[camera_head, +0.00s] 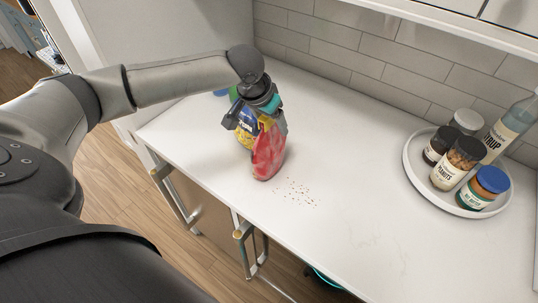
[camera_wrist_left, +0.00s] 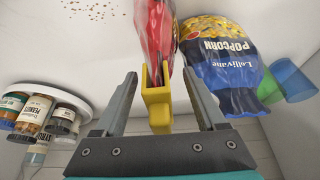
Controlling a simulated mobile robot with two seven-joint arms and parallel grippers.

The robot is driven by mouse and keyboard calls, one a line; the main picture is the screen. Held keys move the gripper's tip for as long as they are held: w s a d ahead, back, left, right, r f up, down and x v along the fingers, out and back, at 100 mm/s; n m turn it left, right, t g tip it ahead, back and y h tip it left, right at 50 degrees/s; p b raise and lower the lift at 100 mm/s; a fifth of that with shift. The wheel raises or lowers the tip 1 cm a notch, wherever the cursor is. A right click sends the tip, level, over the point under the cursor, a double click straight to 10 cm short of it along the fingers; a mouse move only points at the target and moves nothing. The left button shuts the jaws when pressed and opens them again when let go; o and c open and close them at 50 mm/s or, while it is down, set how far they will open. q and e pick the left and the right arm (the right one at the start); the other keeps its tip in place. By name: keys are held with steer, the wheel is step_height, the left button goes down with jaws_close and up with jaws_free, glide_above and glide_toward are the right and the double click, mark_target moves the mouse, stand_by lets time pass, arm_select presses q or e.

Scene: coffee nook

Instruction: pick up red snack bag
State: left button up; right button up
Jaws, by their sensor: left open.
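The red snack bag (camera_head: 268,155) stands on the white counter near its front edge. A yellow clip (camera_wrist_left: 157,105) is on its top. In the left wrist view the bag (camera_wrist_left: 157,35) rises between my fingers, with the clip closest to the palm. My left gripper (camera_head: 257,122) is over the bag from above. In the left wrist view its fingers (camera_wrist_left: 160,78) are apart, one on each side of the clip, with gaps showing. The bag's far side is hidden. My right gripper is not in view.
A blue and yellow popcorn bag (camera_wrist_left: 222,60) stands close beside the red bag, with green and blue cups (camera_wrist_left: 290,80) past it. Crumbs (camera_head: 295,192) lie on the counter. A round white tray (camera_head: 412,160) holds several jars and a syrup bottle at right. The counter's middle is clear.

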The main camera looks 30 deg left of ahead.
arm_select(q)
steer(key=shift+w+f, duration=0.15)
steer(key=shift+f, duration=0.2)
jaws_close()
stand_by(0.4)
stand_by(0.9)
